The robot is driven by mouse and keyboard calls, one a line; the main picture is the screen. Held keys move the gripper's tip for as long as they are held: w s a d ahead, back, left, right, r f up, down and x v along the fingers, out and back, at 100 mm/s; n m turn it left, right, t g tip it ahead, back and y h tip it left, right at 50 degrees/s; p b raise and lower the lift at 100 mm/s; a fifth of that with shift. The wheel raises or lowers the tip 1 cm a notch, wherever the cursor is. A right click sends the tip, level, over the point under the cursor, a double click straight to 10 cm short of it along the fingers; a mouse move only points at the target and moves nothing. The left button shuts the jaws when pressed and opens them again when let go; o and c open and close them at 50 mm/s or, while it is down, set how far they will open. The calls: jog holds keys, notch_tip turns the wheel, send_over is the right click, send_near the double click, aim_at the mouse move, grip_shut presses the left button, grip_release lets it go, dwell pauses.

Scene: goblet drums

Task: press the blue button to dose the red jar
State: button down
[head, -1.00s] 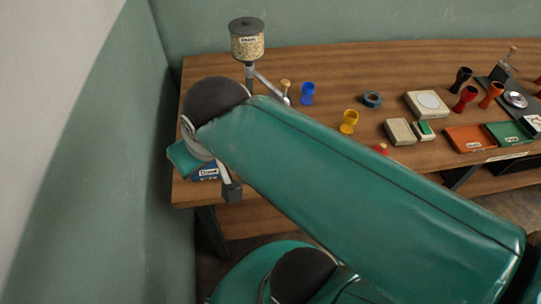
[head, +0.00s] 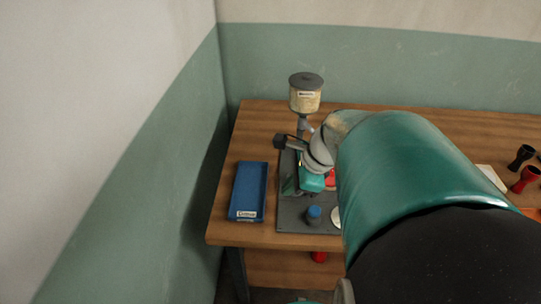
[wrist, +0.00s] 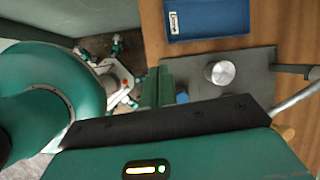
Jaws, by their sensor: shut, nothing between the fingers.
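The blue button (head: 314,214) is a short round knob near the front of a dark grey base plate (head: 290,218). My gripper (head: 290,187) is shut and empty, just behind and left of the button, over the plate. In the wrist view its green fingers (wrist: 160,88) are together, with part of the blue button (wrist: 182,98) showing beside them. I cannot tell whether they touch. A red patch (head: 330,178) shows between my gripper and my arm; whether it is the red jar I cannot tell. A grain-filled hopper (head: 305,95) stands at the back of the plate.
A blue labelled tray (head: 249,192) lies left of the plate. A silver cylinder (wrist: 219,73) stands on the plate. Black (head: 521,157) and red (head: 526,179) goblets stand at the right. A wall closes the left side. My arm hides much of the middle table.

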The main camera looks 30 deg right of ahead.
aim_at(319, 212)
jog(key=d+f+m+t+y, duration=0.1)
jog(key=d+f+m+t, duration=0.2)
jog(key=d+m, duration=0.7)
jog(key=f+m, duration=0.1)
jog(key=m, duration=0.4)
jog(key=shift+s+d+t, duration=0.25)
jog(key=shift+d+t, duration=0.05)
jog(key=shift+t, duration=0.1)
jog(key=shift+f, duration=0.25)
jog(key=shift+f, duration=4.3)
jog(key=shift+f, duration=0.1)
jog(key=shift+f, duration=0.3)
